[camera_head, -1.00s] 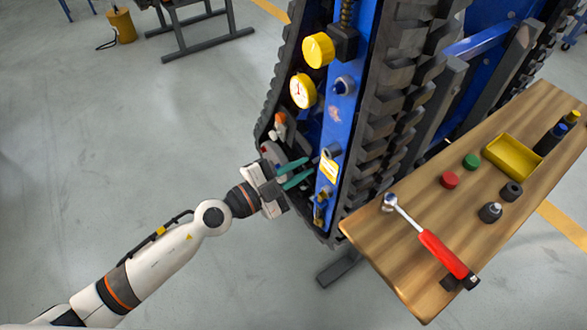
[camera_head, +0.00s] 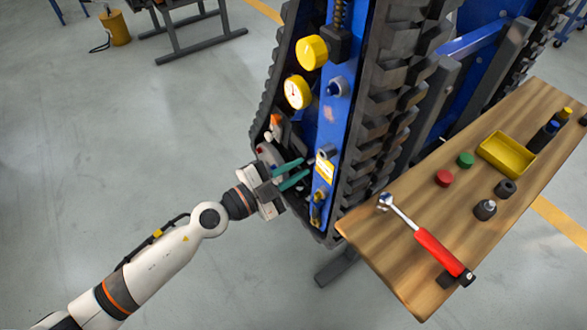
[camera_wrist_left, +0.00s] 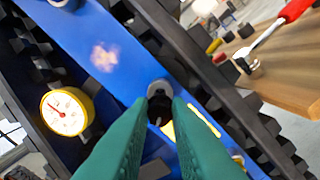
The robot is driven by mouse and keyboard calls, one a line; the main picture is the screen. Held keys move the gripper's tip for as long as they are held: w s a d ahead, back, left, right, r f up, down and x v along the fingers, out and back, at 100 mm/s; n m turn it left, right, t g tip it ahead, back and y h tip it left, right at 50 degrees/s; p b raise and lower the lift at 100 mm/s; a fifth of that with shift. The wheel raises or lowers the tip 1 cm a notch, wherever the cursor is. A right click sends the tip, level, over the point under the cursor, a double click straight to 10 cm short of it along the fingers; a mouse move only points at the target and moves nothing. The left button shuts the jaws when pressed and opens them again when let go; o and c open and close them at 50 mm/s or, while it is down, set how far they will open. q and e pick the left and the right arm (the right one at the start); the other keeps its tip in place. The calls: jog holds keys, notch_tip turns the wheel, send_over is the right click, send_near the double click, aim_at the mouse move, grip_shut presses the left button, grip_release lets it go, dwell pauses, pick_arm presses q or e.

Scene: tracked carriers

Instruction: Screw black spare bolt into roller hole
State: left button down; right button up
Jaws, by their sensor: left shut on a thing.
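My left gripper (camera_head: 299,170) has green fingers and reaches in from the left to the blue panel (camera_head: 325,120) of the tracked carrier. In the left wrist view the fingers (camera_wrist_left: 158,112) are shut on a black bolt (camera_wrist_left: 159,106). The bolt lines up in that view with a grey round socket (camera_wrist_left: 160,87) on the blue panel; I cannot tell how deep it sits. A grey socket (camera_head: 327,151) also shows on the panel in the head view, close to the fingertips. My right gripper is out of view.
Black track links (camera_head: 385,120) border the panel. A wooden bench (camera_head: 400,265) at right holds a red-handled ratchet (camera_head: 440,252), coloured caps, sockets and a yellow tray (camera_head: 493,160).

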aim_at(300, 168)
pick_arm(q)
jog(key=shift+p, duration=0.4)
dwell(0.8)
jog(key=shift+p+x, duration=0.7)
jog(key=shift+x, duration=1.25)
jog(key=c, duration=1.3)
grip_release()
jog(key=shift+a+f, duration=0.1)
jog(key=shift+a, duration=0.05)
jog(key=b+v, duration=0.2)
jog(key=v, duration=0.9)
jog(key=shift+s+a, duration=0.3)
